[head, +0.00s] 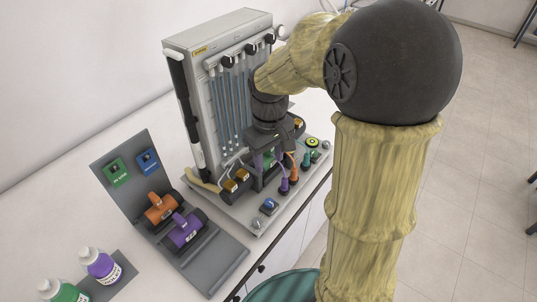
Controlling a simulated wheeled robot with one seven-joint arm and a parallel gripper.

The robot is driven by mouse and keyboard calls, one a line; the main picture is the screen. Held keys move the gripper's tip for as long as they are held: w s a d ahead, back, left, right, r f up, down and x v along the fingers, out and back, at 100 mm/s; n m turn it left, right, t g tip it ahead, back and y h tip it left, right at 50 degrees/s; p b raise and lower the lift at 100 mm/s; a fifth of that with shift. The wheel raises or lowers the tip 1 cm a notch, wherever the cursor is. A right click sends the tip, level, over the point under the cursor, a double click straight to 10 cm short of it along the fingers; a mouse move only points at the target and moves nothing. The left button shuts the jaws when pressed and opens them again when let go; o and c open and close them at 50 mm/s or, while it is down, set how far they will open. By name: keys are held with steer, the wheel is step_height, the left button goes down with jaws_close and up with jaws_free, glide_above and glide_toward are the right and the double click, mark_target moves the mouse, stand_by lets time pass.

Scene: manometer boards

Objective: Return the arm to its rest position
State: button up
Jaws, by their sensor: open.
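My arm rises on the right of the head view and bends over toward the manometer board (215,95). My gripper (267,180) points down over the board's base plate (235,212), in front of the glass tubes. Its jaws are open. The fingers sit close to several small coloured fittings, among them a purple one (284,186) and an orange one (294,173). I cannot tell whether they touch. The wrist hides the lower right part of the board.
Left of the board, a grey stand (218,262) holds an orange piece (161,207) and a purple piece (184,230). A green-labelled bottle (62,290) and a purple-labelled bottle (101,264) stand at the front left. A wall is behind; open floor lies right.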

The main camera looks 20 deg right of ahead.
steer(key=s+f+m+t, duration=0.2)
steer(key=s+f+m, duration=0.2)
steer(key=s, duration=0.4)
steer(key=shift+s+d+f+t, duration=0.25)
steer(key=shift+f+t, duration=0.05)
steer(key=shift+f, duration=0.45)
